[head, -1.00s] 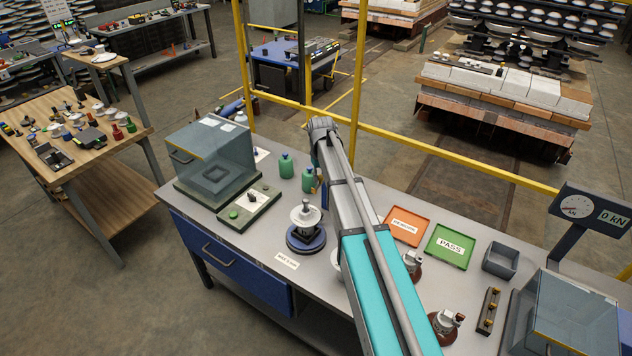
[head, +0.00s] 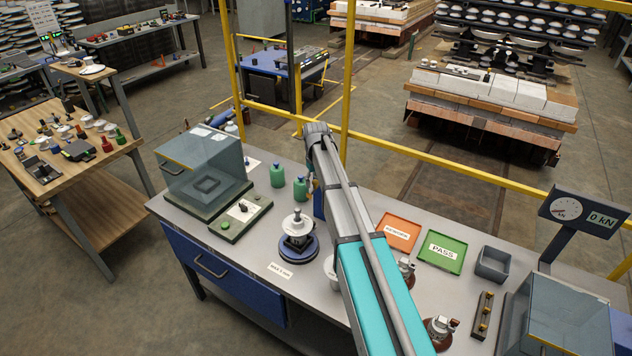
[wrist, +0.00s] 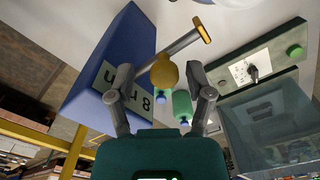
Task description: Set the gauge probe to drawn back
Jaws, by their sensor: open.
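In the wrist view, the gauge is a blue block (wrist: 113,62) with an upside-down display that seems to read 8 and a unit. A grey rod (wrist: 178,45), apparently the gauge probe, sticks out of it and ends in a yellow crosspiece (wrist: 202,28). My gripper (wrist: 160,82) is open; its fingers are spread below the rod, and I see nothing clamped between them.
A white insulator (head: 296,224) stands on a blue round base (head: 298,249), left of my arm. Green bottles (head: 277,175) stand behind it. A clear-lidded box (head: 203,162) and a control panel (head: 240,217) are at left. Orange (head: 397,233) and green (head: 441,252) trays lie right.

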